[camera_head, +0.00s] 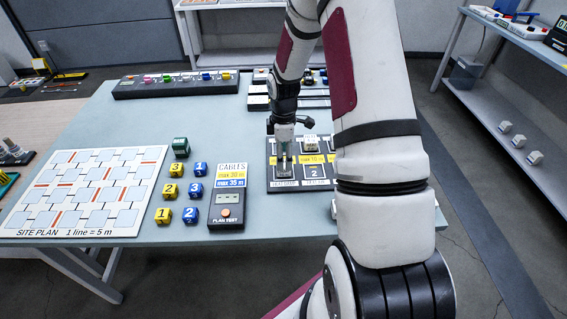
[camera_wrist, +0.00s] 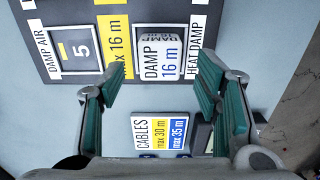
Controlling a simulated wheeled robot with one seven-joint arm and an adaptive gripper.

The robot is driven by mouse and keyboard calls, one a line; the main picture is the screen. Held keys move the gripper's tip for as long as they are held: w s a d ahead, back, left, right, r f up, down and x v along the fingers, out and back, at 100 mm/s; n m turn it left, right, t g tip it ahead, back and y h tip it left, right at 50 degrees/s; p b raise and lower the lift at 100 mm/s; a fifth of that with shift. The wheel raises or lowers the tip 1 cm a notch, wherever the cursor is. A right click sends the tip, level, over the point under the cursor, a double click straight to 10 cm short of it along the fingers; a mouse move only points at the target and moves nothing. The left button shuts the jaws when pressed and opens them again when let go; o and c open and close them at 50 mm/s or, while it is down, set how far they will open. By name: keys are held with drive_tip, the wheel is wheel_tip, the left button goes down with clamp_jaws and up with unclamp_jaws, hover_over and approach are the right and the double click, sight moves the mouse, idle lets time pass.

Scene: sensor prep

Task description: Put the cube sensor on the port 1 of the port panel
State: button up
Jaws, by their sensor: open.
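The dark port panel (camera_head: 271,187) lies on the table with yellow strips between its ports. It also shows in the wrist view (camera_wrist: 82,15). A white cube sensor (camera_wrist: 161,58) marked "DAMP 16 m" stands at the panel's near left port in the head view, by the "HEAT DAMP" label. My gripper (camera_head: 284,162) is over it. In the wrist view my gripper's (camera_wrist: 165,73) green-padded fingers are apart, one toward each side of the cube with gaps between. Port number 1 is not readable.
A "CABLES" tester (camera_head: 226,210) stands just left of the panel. Yellow and blue numbered cubes (camera_head: 170,191) and a site plan board (camera_head: 92,188) lie farther left. A dark rack (camera_head: 176,86) with coloured pieces lies at the back. More white cubes (camera_head: 518,141) sit on the right shelf.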

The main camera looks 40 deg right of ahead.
drive_tip(key=s+a+r+m+t, duration=0.1)
drive_tip(key=s+a+r+m, duration=0.15)
drive_tip(key=r, duration=0.65)
drive_tip(key=s+a+r+m+h, duration=0.15)
drive_tip(key=a+r, duration=0.25)
drive_tip(key=r, duration=0.4)
drive_tip(key=s+a+r+m+t, duration=0.1)
drive_tip(key=s+a+r, duration=0.25)
drive_tip(key=r, duration=0.55)
drive_tip(key=s+a+r+m+t, duration=0.1)
drive_tip(key=s+a+r+m, duration=0.2)
drive_tip(key=s+a, duration=0.2)
drive_tip(key=s+a+r+m+t+y, duration=0.1)
drive_tip(key=s+a+r+m+t, duration=0.1)
drive_tip(key=s, duration=0.8)
drive_tip(key=a+r+m, duration=0.1)
drive_tip(key=a, duration=0.1)
drive_tip(key=shift+s+a+r, duration=0.2)
drive_tip(key=shift+s+a, duration=0.15)
drive_tip(key=shift+s, duration=0.05)
drive_tip(key=shift+y, duration=0.25)
